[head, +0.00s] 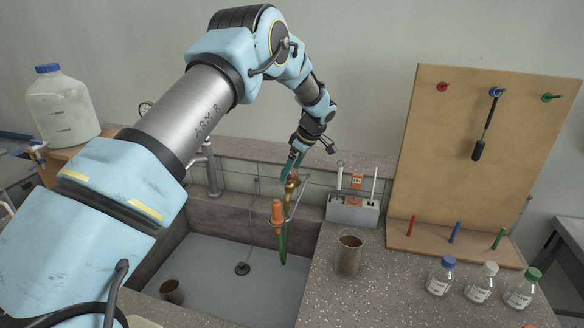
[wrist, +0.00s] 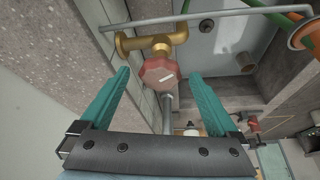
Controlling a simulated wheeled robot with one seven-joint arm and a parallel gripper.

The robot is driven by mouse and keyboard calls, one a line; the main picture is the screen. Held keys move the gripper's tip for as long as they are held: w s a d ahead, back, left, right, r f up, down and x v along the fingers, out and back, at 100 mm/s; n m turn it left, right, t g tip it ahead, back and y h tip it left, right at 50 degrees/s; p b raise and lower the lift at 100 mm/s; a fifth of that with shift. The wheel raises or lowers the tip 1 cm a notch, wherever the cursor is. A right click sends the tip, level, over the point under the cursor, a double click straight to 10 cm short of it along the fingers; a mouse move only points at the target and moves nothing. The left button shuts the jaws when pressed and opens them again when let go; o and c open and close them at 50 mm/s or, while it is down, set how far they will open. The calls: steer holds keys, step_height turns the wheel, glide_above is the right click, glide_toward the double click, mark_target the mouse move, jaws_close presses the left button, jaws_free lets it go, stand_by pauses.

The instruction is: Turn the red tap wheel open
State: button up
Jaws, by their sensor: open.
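The red tap wheel (wrist: 159,77) is a faceted knob with a white mark, on a brass valve body (wrist: 128,42) in the wrist view. My gripper (wrist: 158,70) has two teal fingers spread on either side of the wheel. Gaps show between the fingers and the wheel, so they look apart; depth is hard to judge. In the head view my gripper (head: 292,160) is directly above the brass tap (head: 291,188) at the sink's back edge. The wheel there is mostly hidden by the fingers.
The sink (head: 215,262) lies below. An orange piece (head: 277,212) with a green length hangs close to the tap. A grey holder (head: 353,210), a brown-filled beaker (head: 349,255), several capped bottles (head: 481,282) and a tool board (head: 450,130) stand to the right.

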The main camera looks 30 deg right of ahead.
steer(key=shift+c, duration=0.3)
steer(key=c, duration=1.3)
steer(key=shift+n, duration=0.3)
